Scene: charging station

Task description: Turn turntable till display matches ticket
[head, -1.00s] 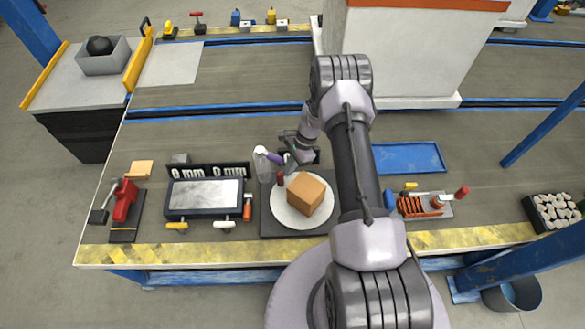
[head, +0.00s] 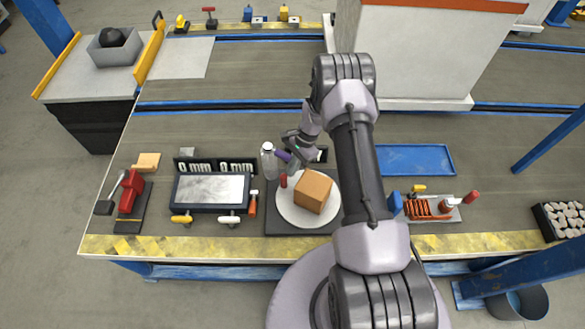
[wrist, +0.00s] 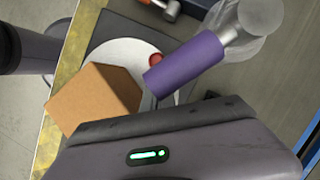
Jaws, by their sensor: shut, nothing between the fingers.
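The turntable is a white round plate (head: 291,213) on a dark square base (head: 275,228). An orange-brown block (head: 313,190) and a small red peg (head: 284,180) stand on it. My gripper (head: 293,166) is shut and empty, low at the plate's back left edge; whether it touches the plate I cannot tell. In the wrist view the block (wrist: 95,100) is at left and the red peg (wrist: 156,59) is partly behind a purple cylinder (wrist: 187,70). I cannot make out a ticket.
A clear bottle (head: 268,162) stands close beside the gripper. A framed grey panel (head: 210,189) with knobs and a red clamp-like tool (head: 131,191) are to the left. A blue tray (head: 415,159) and a tool tray (head: 430,208) are to the right.

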